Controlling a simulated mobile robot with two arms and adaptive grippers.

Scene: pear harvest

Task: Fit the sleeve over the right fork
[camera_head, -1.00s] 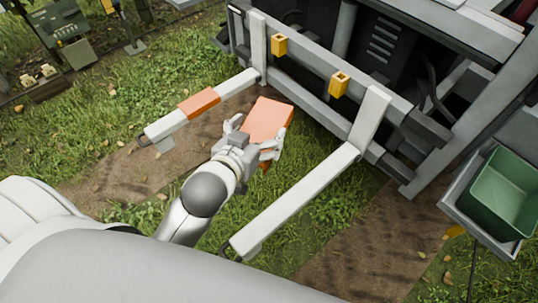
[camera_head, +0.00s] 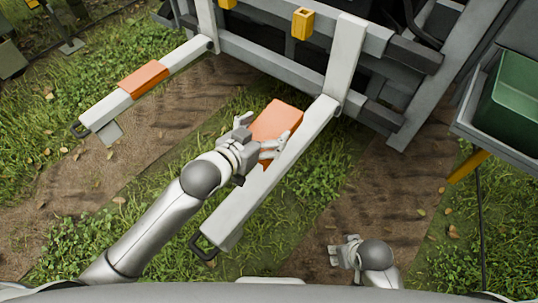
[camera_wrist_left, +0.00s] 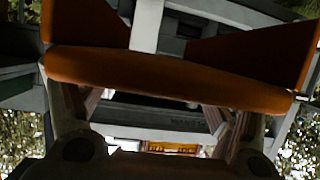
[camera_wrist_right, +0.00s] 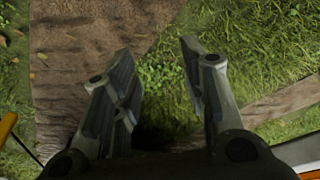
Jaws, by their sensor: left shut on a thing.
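The orange sleeve (camera_head: 278,119) is held by my left gripper (camera_head: 262,136), which is shut on it. It is beside the left edge of the white right fork (camera_head: 270,180), around the fork's middle; I cannot tell whether they touch. In the left wrist view the sleeve (camera_wrist_left: 170,75) fills the upper part, with a white bar (camera_wrist_left: 147,25) between its two sides. Another orange sleeve (camera_head: 143,80) sits around the left fork (camera_head: 185,55). My right gripper (camera_head: 345,252) is low in the head view, right of the fork tip, open and empty in its wrist view (camera_wrist_right: 160,85).
The forks join a grey carriage frame (camera_head: 275,63) at the back, which bears yellow blocks (camera_head: 302,23). A green bin (camera_head: 510,105) stands in a grey tray at the right. Grass and dirt tracks lie below, with open room between the forks.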

